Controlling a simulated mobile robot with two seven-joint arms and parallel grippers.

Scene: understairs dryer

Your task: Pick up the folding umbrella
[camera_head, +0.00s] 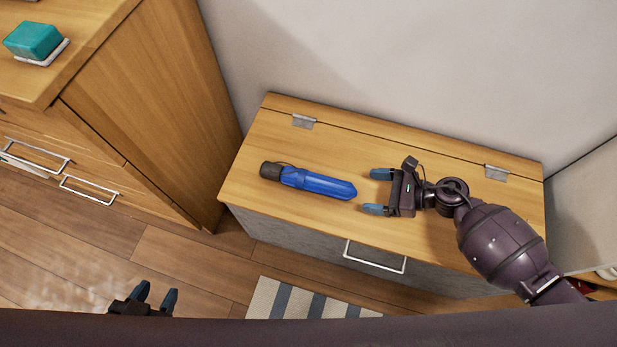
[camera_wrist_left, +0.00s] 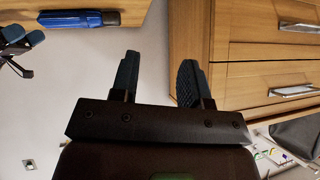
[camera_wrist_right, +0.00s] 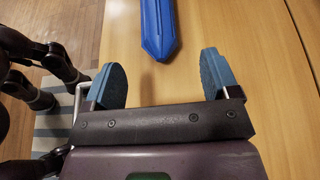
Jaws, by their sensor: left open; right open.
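The folding umbrella (camera_head: 312,183) is blue with a dark handle at its left end. It lies flat on the wooden chest lid (camera_head: 400,165). My right gripper (camera_head: 377,192) is open and empty over the lid, just right of the umbrella's blue end. In the right wrist view the umbrella (camera_wrist_right: 158,28) points toward the gap between the open fingers (camera_wrist_right: 160,82), apart from them. My left gripper (camera_head: 157,297) is open and empty, low at the left over the floor. The left wrist view shows the umbrella (camera_wrist_left: 80,19) at upper left, away from the left fingers (camera_wrist_left: 157,75).
A wooden cabinet (camera_head: 150,90) with drawers stands at the left, with a teal item (camera_head: 33,40) on a white dish. The chest has two metal hinges and a front handle (camera_head: 375,258). A striped rug (camera_head: 300,300) lies in front. The lid around the umbrella is clear.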

